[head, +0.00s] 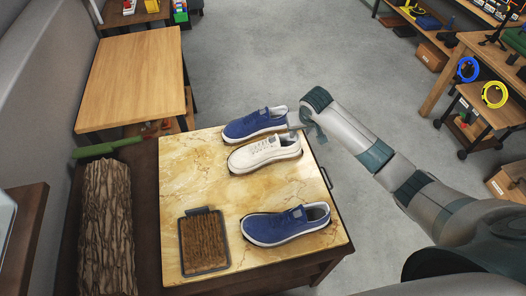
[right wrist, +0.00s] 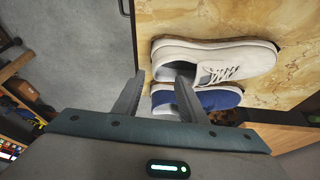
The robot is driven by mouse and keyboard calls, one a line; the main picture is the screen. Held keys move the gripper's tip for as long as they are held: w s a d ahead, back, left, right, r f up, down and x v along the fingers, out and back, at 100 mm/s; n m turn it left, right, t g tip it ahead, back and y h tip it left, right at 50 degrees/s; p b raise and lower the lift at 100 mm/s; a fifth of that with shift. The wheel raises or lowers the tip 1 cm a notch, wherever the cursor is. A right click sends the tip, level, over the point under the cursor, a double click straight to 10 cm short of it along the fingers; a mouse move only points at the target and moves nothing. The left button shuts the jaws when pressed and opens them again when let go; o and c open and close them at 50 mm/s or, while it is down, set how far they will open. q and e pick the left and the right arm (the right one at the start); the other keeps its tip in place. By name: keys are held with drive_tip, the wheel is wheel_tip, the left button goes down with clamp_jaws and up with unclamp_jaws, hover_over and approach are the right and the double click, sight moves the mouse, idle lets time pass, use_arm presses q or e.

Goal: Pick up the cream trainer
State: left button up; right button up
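The cream trainer (head: 264,153) lies on the marble-patterned tabletop (head: 195,160), between two blue trainers, heel toward the right. The far blue trainer (head: 254,124) is close beside it. The near blue trainer (head: 287,224) lies apart. My right gripper (head: 304,126) is at the table's right edge, by the heels of the cream and far blue trainers. One finger overlaps the blue heel (right wrist: 215,98) and the cream trainer's opening (right wrist: 215,60); contact cannot be told. My left gripper is not in view.
A brown brush-like block (head: 204,242) lies at the table's front left. A wooden table (head: 135,80) is behind at left. Open grey floor (head: 260,55) lies beyond the table.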

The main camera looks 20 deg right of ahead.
sight(299, 138)
drive_tip(key=shift+p+x, duration=0.35)
drive_tip(key=shift+x, duration=1.7)
drive_tip(key=shift+d+p+x, duration=0.25)
drive_tip(key=shift+p+x, duration=0.6)
drive_tip(key=shift+x, duration=1.75)
clamp_jaws()
